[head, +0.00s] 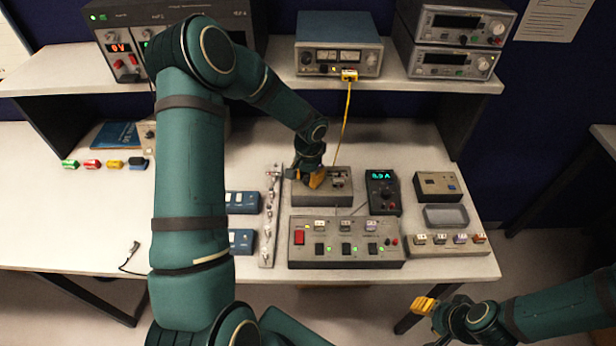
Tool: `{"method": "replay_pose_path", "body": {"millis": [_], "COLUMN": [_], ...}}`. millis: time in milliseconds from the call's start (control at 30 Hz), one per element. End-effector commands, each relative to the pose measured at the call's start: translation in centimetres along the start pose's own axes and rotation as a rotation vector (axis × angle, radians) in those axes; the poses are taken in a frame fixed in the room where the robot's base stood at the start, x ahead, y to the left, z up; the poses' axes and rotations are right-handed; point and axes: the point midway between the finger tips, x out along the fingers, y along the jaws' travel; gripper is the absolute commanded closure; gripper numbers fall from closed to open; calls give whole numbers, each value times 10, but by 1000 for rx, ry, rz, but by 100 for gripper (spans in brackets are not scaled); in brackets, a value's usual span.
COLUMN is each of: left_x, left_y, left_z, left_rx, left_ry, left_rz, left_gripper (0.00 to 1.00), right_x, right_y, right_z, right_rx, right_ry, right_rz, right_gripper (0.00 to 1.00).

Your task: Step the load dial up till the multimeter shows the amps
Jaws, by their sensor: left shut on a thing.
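The multimeter (383,191) is a dark handheld meter standing right of centre on the bench. Its lit green display shows a number in amps that looks like 5.9 A, though the first digit is hard to read. My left gripper (315,181) reaches down onto the grey load box (322,200), left of the multimeter. Its orange fingers are shut on the load dial, which they and the wrist hide, so its setting cannot be read. My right gripper (424,306) is off the bench's front edge at lower right, away from everything; its finger gap is unclear.
A grey switch panel (346,252) with a red switch lies in front of the load box. A metal strip (270,217) and blue modules (241,240) are left of it. A yellow cable (347,118) hangs from the blue shelf instrument (338,45). The bench's left part is mostly clear.

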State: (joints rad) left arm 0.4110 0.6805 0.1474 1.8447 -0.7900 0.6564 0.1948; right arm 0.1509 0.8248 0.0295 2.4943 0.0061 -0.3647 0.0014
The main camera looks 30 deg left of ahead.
Motion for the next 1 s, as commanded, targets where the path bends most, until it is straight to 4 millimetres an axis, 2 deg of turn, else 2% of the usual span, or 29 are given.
{"method": "replay_pose_path", "body": {"millis": [1000], "left_x": [2], "left_y": [-1], "left_z": [3], "left_rx": [687], "left_ry": [11], "left_rz": [4], "left_gripper": [100], "right_x": [-2], "right_y": [-1], "right_z": [0], "right_rx": [0], "right_ry": [0], "right_rz": [0], "right_gripper": [53]}}
